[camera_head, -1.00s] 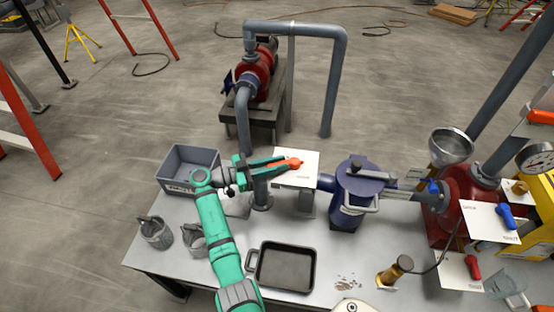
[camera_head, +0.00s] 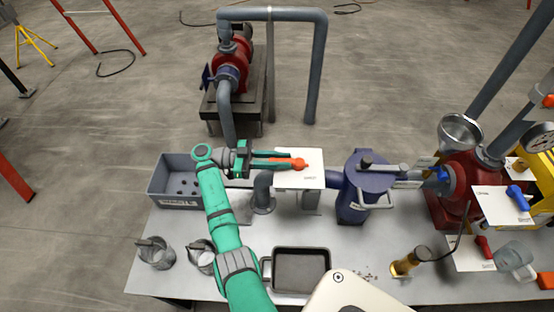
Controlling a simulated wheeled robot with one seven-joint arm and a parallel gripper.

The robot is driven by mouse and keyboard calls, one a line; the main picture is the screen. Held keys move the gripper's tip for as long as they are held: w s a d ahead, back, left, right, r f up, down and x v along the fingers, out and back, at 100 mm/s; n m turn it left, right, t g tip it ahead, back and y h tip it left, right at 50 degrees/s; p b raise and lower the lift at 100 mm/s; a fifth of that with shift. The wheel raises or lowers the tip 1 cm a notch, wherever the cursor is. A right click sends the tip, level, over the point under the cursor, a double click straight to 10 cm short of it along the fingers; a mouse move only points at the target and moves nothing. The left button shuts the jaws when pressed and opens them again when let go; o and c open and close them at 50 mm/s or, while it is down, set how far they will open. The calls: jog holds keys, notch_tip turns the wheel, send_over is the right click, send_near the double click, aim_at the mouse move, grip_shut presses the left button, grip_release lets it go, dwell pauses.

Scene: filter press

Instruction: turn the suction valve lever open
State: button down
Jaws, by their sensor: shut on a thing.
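An orange lever (camera_head: 299,164) lies over a white label plate (camera_head: 313,178) on the pipe left of the blue strainer pot. Only its round right end shows clearly; the rest is between my fingers. It points roughly left-right in the picture. The plate's small lettering is too small to read with certainty. My gripper (camera_head: 283,160) reaches in from the left, level with the lever, and is shut on it. My green arm comes up from the bottom of the view.
The blue pot (camera_head: 365,188) with its handle stands close right of the plate. A grey crate (camera_head: 177,200), buckets (camera_head: 155,256) and a black tray (camera_head: 300,272) lie around my arm. Farther right are a red pump (camera_head: 465,180), a blue lever (camera_head: 517,197) and a red lever (camera_head: 484,246).

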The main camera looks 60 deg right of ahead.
jog(key=shift+w+a+f, duration=0.1)
jog(key=c, duration=1.6)
grip_release()
jog(key=shift+o, duration=0.2)
jog(key=v, duration=1)
jog(key=shift+w+a, duration=0.2)
jog(key=shift+w, duration=0.1)
jog(key=shift+d, duration=0.1)
